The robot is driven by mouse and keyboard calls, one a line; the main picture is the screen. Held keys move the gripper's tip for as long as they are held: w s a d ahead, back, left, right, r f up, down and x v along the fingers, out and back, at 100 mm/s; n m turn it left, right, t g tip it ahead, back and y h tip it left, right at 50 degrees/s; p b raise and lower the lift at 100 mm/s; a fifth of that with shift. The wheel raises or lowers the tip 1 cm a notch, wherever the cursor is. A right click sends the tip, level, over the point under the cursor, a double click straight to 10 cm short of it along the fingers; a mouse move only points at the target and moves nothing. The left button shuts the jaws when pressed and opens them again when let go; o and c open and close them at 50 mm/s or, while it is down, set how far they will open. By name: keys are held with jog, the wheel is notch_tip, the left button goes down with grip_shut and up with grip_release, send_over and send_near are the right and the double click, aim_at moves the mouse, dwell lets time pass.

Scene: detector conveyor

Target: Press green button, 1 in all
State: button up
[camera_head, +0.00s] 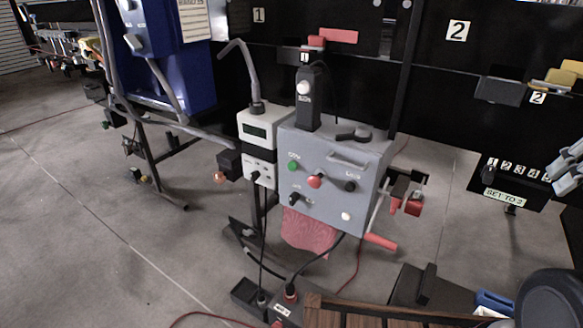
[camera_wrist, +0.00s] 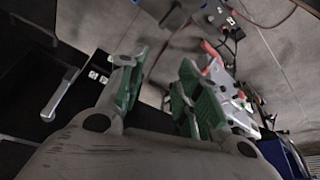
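The green button (camera_head: 292,166) is small and round. It sits on the upper left of the front face of a grey control box (camera_head: 331,202), left of a red button (camera_head: 314,181). My gripper (camera_head: 566,170) is partly in the head view, at the far right edge and well away from the box. In the wrist view my gripper (camera_wrist: 161,84) has its two green-padded fingers spread, with a gap and nothing held between them.
A white meter box (camera_head: 257,124) stands left of the control box. A red-handled crank (camera_head: 380,241) sticks out at its lower right. A slatted wooden surface (camera_head: 345,316) and cables lie in front. Open concrete floor (camera_head: 110,235) is at left.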

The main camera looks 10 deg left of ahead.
grip_shut()
dwell(1.1)
